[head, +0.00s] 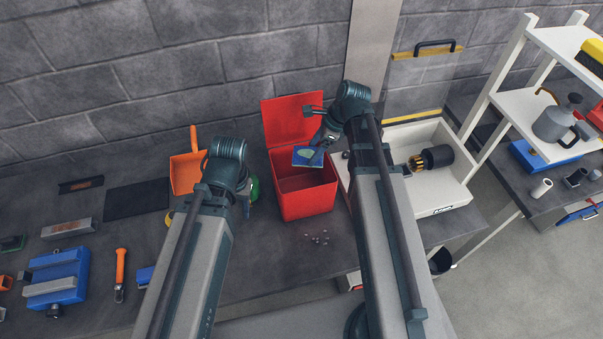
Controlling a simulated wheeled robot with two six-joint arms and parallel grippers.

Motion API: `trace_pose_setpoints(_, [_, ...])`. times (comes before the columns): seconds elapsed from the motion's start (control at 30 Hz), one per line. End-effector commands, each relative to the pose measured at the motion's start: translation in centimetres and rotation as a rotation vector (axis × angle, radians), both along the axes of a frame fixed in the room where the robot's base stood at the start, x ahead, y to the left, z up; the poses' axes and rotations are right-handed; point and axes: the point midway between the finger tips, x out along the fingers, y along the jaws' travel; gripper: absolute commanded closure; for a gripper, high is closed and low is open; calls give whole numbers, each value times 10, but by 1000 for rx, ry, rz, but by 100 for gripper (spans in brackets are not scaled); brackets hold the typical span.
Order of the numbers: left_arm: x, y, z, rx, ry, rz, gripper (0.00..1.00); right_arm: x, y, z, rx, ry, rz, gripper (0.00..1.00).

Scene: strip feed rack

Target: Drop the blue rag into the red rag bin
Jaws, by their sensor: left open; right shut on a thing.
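The red rag bin (303,203) stands on the grey bench against the wall with its lid (291,118) raised. The blue rag (302,161), with a pale greenish patch on it, is over the bin's opening near the back. My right gripper (316,150) is shut on the rag and comes in from the right; its fingertips are small and partly hidden. My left gripper (245,205) is left of the bin, open, mostly hidden behind its own wrist.
An orange dustpan (186,174) and a green item (254,188) are by my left wrist. A white tray (435,197) holding a black brush is right of the bin. Small grey bits (317,238) lie in front. A blue vise (58,275) and orange-handled tool (120,270) are at left.

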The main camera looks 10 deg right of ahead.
Motion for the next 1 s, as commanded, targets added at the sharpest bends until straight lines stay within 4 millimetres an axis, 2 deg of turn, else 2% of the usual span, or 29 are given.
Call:
trace_pose_setpoints(0.03, [0, 0, -13, 0, 0, -1, 55, 0, 0, -13, 0, 0, 0, 76])
trace_pose_setpoints(0.2, [0, 0, -30, 1, 0, -5, 55, 0, 0, -30, 0, 0, 0, 76])
trace_pose_setpoints(0.57, [0, 0, -33, 2, 0, -8, 55, 0, 0, -33, 0, 0, 0, 76])
trace_pose_setpoints(0.6, [0, 0, -33, 2, 0, -8, 55, 0, 0, -33, 0, 0, 0, 20])
trace_pose_setpoints(0.7, [0, 0, -33, 1, 0, -7, 55, 0, 0, -33, 0, 0, 0, 2])
trace_pose_setpoints(0.73, [0, 0, -33, 1, 0, -7, 55, 0, 0, -33, 0, 0, 0, 0])
trace_pose_setpoints(1.0, [0, 0, -30, 1, 0, -7, 55, 0, -1, -30, 0, 0, 0, 0])
